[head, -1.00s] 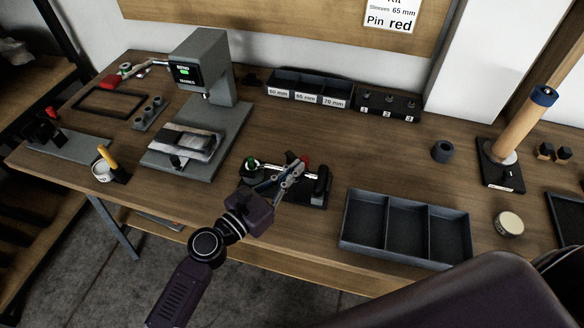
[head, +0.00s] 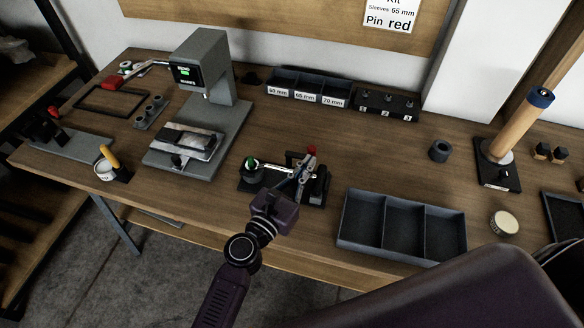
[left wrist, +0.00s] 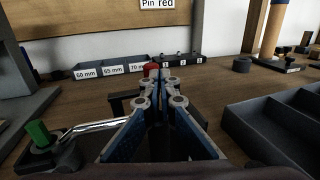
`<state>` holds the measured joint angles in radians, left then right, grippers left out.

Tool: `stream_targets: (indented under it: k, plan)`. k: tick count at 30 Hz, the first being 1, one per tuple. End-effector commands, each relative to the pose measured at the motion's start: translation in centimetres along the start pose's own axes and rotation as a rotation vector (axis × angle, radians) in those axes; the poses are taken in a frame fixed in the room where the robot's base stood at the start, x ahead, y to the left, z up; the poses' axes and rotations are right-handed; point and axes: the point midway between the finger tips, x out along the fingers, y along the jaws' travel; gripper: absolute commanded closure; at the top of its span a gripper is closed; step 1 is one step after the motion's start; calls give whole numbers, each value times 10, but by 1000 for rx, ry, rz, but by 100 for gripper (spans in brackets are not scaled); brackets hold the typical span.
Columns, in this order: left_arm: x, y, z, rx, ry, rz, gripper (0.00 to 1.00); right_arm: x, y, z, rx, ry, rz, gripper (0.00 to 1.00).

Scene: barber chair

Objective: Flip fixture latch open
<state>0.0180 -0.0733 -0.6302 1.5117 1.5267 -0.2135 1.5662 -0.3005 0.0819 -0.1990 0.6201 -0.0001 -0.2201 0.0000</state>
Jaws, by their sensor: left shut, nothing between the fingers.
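The fixture (head: 250,184) is a low black block near the front edge of the table. It has a green knob (head: 252,163) at its left end and a silver bar (left wrist: 95,127) running from the knob. A red-tipped latch handle (head: 311,150) stands at its right part; the red tip also shows in the left wrist view (left wrist: 151,70). My left gripper (head: 309,161) is shut and empty, over the right part of the fixture, its tips close to the red tip. I cannot tell whether they touch. The fingers hide much of the latch. My right gripper is not in view.
An empty grey three-part tray (head: 343,222) stands just right of the fixture. A marker press (head: 222,125) stands at left behind it. Labelled bins (head: 291,97) line the back. Bare table lies between the fixture and the bins.

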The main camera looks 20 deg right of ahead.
Motion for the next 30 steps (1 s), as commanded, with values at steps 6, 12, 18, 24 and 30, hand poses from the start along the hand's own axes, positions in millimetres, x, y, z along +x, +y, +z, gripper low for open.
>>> stream_targets:
  k: [6,12,18,24,30]
  plan:
    - [5,-2,0,0,0,-1,100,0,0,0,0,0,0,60]
    - [8,-3,0,0,0,-1,100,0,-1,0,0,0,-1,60]
    - [9,-3,0,0,0,-1,100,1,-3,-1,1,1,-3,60]
    - [9,-3,0,0,0,-1,100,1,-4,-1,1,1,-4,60]
    - [9,-3,0,0,0,-1,100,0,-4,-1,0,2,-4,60]
